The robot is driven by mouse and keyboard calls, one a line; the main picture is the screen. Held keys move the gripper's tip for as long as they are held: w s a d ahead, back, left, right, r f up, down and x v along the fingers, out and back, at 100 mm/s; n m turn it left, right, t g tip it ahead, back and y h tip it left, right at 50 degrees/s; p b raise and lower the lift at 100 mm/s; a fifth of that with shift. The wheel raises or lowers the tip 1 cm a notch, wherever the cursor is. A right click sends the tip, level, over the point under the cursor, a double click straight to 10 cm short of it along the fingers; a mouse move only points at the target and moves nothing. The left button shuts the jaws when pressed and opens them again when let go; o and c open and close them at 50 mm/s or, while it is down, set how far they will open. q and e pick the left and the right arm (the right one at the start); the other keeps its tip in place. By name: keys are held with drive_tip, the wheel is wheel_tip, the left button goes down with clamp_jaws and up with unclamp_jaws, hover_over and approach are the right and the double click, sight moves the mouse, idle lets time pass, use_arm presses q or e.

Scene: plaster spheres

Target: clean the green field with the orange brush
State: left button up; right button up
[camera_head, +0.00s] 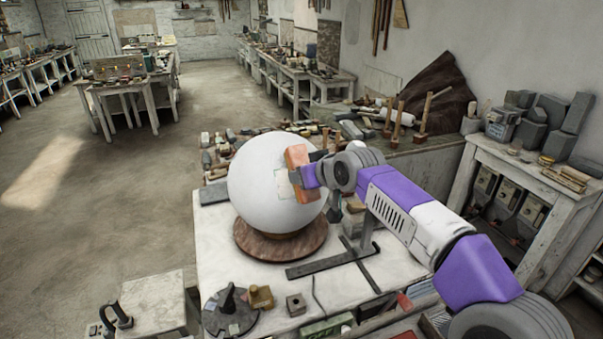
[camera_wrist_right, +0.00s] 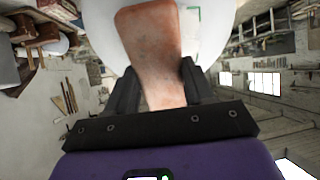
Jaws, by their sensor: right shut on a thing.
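A large white plaster sphere (camera_head: 262,190) rests on a round brown base (camera_head: 255,243) on the pale worktable (camera_head: 345,295). A field (camera_head: 283,184) with a thin green outline is on the sphere's right side, partly hidden behind the brush. The orange brush (camera_head: 297,157) is at the right edge of that field. My right gripper (camera_head: 310,176) is shut on the brush. The brush also fills the middle of the wrist view (camera_wrist_right: 150,45), with a green corner of the field beside it. I cannot tell whether the brush touches the sphere. My left gripper is not in view.
A black stand (camera_head: 335,262) is right of the sphere's base, under my right arm. A dark round tool (camera_head: 230,312) and small blocks lie at the table's front. Mallets (camera_head: 398,118) and other tools crowd the bench behind. The floor at left is open.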

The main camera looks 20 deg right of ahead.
drive_tip(key=shift+s+r, duration=0.1)
drive_tip(key=shift+r, duration=0.15)
drive_tip(key=shift+s+r, duration=0.4)
drive_tip(key=shift+s+d+r, duration=0.15)
drive_tip(key=shift+s+r, duration=0.2)
drive_tip(key=shift+s, duration=0.2)
drive_tip(key=shift+r+p+v, duration=0.25)
drive_tip(key=shift+p+v, duration=0.1)
drive_tip(key=shift+v, duration=1.6)
drive_tip(key=shift+w, duration=0.2)
